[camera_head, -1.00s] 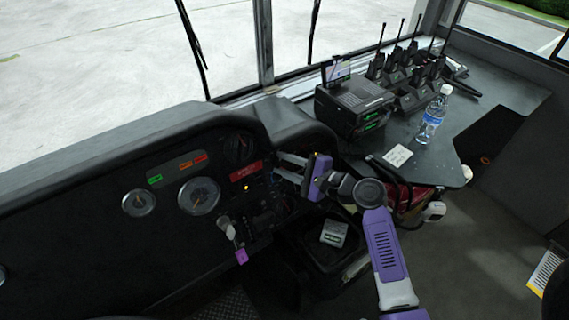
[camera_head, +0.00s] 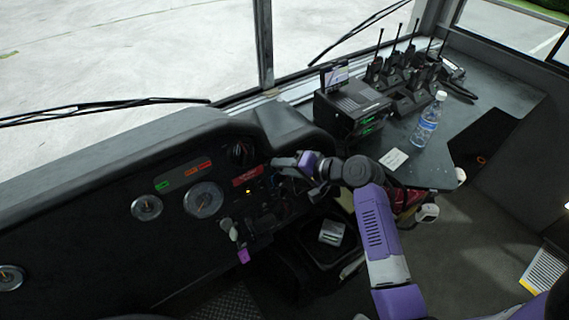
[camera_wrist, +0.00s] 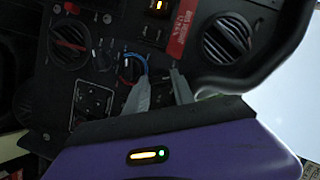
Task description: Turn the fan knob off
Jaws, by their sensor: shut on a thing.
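My gripper (camera_head: 279,166) is at the right part of the black dashboard panel, with its fingers pointing at the controls. In the wrist view, my gripper's two grey fingers (camera_wrist: 161,74) are partly closed, with a narrow dark gap between them. They are shut on a small dark knob on the panel, which I take as the fan knob; the fingers and shadow mostly hide it. A round dial with a blue and red ring (camera_wrist: 131,69) is just left of the left finger.
A curved black dash edge (camera_wrist: 262,66) is close on the right. A radio unit (camera_head: 350,106), handheld radios and a bottle (camera_head: 428,120) stand on the side table.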

